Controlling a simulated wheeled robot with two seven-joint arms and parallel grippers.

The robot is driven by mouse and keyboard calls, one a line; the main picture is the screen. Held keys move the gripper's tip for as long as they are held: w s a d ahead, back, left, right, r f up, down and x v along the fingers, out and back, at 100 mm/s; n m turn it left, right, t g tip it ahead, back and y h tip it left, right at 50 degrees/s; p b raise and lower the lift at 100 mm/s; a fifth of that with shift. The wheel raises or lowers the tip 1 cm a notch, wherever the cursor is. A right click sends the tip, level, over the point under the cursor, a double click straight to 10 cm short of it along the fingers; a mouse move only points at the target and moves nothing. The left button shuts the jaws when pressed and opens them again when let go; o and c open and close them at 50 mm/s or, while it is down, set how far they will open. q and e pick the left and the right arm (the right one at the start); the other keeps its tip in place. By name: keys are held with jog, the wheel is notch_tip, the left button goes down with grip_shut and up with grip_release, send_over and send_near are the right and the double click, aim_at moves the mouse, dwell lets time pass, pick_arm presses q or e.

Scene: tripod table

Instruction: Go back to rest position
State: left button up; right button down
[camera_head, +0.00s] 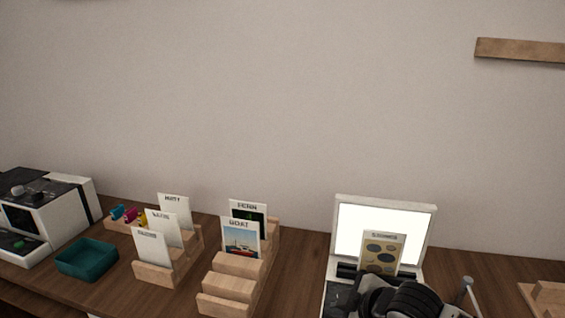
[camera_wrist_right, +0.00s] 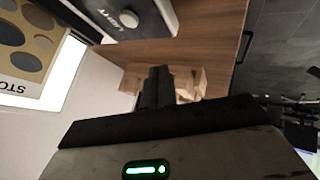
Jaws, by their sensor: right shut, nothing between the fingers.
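My right gripper (camera_head: 388,298) is at the bottom right of the head view, in front of the light box (camera_head: 385,205) with its bright white panel. In the wrist view its two dark fingers (camera_wrist_right: 155,88) are shut together with nothing between them. A card with grey-blue ovals (camera_head: 381,254) stands upright before the lit panel, just behind my gripper in the head view. The card also shows at the upper left of the wrist view (camera_wrist_right: 30,45), apart from the fingers. My left gripper is not in view.
Stepped wooden card racks (camera_head: 228,287) hold several cards left of centre. A teal tray (camera_head: 87,259) and a white-and-black machine (camera_head: 45,212) are at the left. A wooden piece (camera_head: 547,298) lies at the right edge. A shelf (camera_head: 520,50) hangs on the wall.

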jog(key=shift+m+g, duration=0.3)
jog(key=shift+m, duration=0.4)
jog(key=s, duration=0.1)
jog(key=s+a+f, duration=0.1)
jog(key=s, duration=0.1)
jog(key=s+a, duration=0.1)
jog(key=shift+s+a+f, duration=0.1)
jog(key=shift+s+f, duration=0.2)
jog(key=s+d+f+m+g+h, duration=0.2)
jog(key=s+d+m, duration=0.3)
jog(key=s, duration=0.5)
jog(key=s+d+f+m+g+h, duration=0.15)
jog(key=s+d+m, duration=0.35)
jog(key=s, duration=0.5)
jog(key=w+a+f+t+y, duration=0.2)
jog(key=w+a+f+t, duration=0.3)
jog(key=f, duration=0.3)
jog(key=shift+w+f+n+t, duration=0.25)
jog(key=shift+f+n+t, duration=0.05)
jog(key=shift+t, duration=0.55)
